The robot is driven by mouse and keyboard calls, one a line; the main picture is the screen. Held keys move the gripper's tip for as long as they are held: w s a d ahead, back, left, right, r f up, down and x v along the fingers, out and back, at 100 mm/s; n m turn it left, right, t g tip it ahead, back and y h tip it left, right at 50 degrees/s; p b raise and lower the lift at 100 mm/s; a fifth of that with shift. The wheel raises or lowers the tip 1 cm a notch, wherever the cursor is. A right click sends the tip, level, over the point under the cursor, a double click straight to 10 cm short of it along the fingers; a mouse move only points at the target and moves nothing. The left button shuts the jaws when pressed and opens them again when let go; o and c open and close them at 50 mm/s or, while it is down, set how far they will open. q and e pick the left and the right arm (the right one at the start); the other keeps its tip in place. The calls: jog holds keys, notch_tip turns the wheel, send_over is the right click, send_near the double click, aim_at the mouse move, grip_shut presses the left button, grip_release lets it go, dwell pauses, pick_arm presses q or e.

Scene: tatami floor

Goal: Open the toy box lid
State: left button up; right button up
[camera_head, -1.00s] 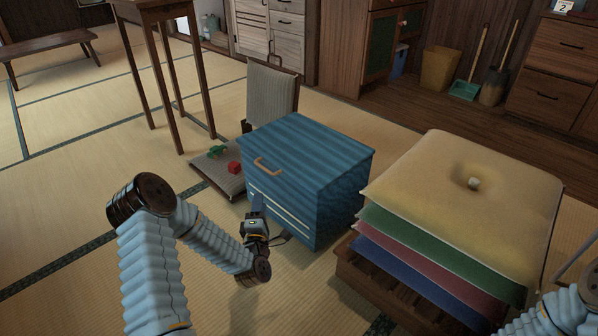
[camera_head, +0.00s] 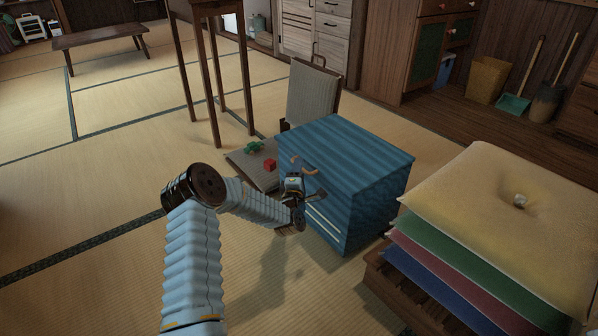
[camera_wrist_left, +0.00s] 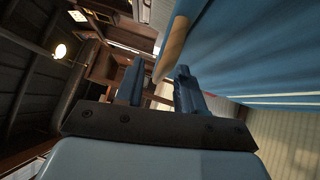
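The blue striped toy box (camera_head: 352,165) stands on the tatami with its lid (camera_head: 345,142) closed. A tan curved handle (camera_head: 297,160) sits at the lid's front edge, partly hidden by my left gripper (camera_head: 299,175), which is just in front of the box. In the left wrist view, the handle (camera_wrist_left: 173,46) shows just beyond the fingertips of my open left gripper (camera_wrist_left: 160,70), nearer the right finger. The fingers look empty, and I cannot tell whether they touch the handle. My right gripper is not in view.
A legless chair (camera_head: 312,97) with a green toy (camera_head: 254,147) and a red block (camera_head: 270,165) stands behind left of the box. Stacked cushions (camera_head: 500,190) on a wooden base are close on the right. A tall wooden stand (camera_head: 212,60) is behind; floor at left is clear.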

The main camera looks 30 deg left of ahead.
pick_arm(q)
grip_shut()
jog(key=shift+r, duration=0.1)
